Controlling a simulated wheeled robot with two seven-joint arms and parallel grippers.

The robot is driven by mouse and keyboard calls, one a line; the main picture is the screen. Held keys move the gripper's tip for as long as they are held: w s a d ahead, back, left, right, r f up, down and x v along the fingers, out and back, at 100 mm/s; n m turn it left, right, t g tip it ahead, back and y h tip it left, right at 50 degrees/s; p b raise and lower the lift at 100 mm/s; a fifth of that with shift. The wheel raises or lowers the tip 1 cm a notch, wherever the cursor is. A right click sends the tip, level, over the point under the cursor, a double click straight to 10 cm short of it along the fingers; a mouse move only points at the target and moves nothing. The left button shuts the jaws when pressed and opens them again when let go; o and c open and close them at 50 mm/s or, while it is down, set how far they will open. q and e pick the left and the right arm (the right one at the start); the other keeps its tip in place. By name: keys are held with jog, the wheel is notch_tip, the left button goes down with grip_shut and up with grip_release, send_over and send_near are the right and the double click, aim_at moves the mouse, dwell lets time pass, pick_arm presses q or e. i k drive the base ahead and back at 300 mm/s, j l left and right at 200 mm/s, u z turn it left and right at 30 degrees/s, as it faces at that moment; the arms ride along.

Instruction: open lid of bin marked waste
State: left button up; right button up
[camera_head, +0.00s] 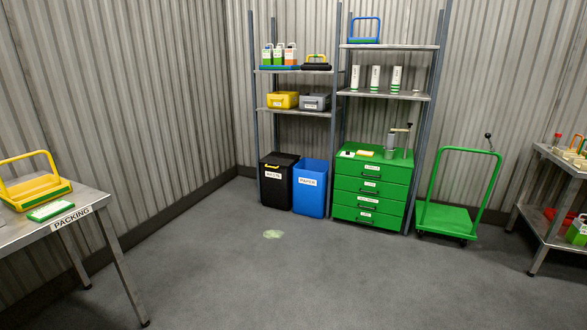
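The black bin (275,187) stands on the floor against the back wall, below the left shelf. A white label on its front appears to read WASTE, though the letters are small. Neither of my grippers is in the head view, and the bin stands well away across the floor.
A blue bin (310,190) labelled PAPER stands right beside it. A green drawer cabinet (371,190) and a green trolley (446,219) stand further right. A packing table (92,209) is at the near left. A pale green patch (273,234) lies on the otherwise clear floor.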

aim_at(274, 160)
jog(key=i+z, duration=0.1)
jog(key=i, duration=2.45)
jog(key=i+l+u, duration=0.1)
jog(key=i, duration=0.45)
jog(key=i+l+u, duration=0.15)
jog(key=i, duration=0.45)
